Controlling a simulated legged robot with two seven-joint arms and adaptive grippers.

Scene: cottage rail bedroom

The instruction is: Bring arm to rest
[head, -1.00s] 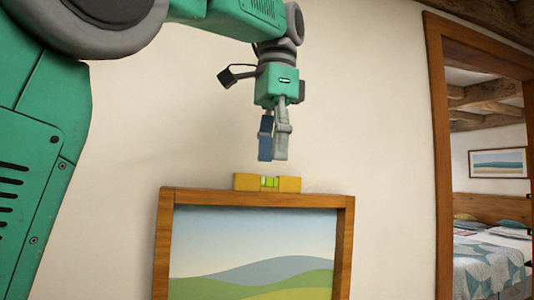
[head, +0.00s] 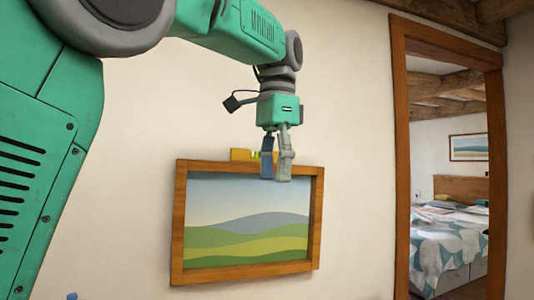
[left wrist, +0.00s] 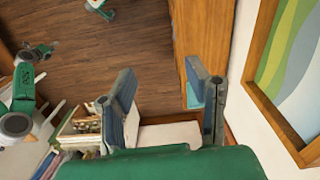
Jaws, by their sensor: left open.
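My left arm (head: 240,30) reaches in from the left in the head view. My left gripper (head: 277,172) points down with its fingers apart and empty. In that view the fingers overlap the top edge of a wood-framed landscape picture (head: 178,225) on the wall. A yellow spirit level (head: 240,155) lies on the frame's top edge, partly hidden behind the fingers. In the left wrist view the open gripper (left wrist: 165,85) has nothing between its fingers, and the framed picture (left wrist: 260,80) is to its right.
A wooden doorway (head: 398,150) at right opens onto a room with a bed (head: 450,240). In the left wrist view, wooden floor (left wrist: 150,40) lies far below, with a box of items (left wrist: 85,125) at lower left.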

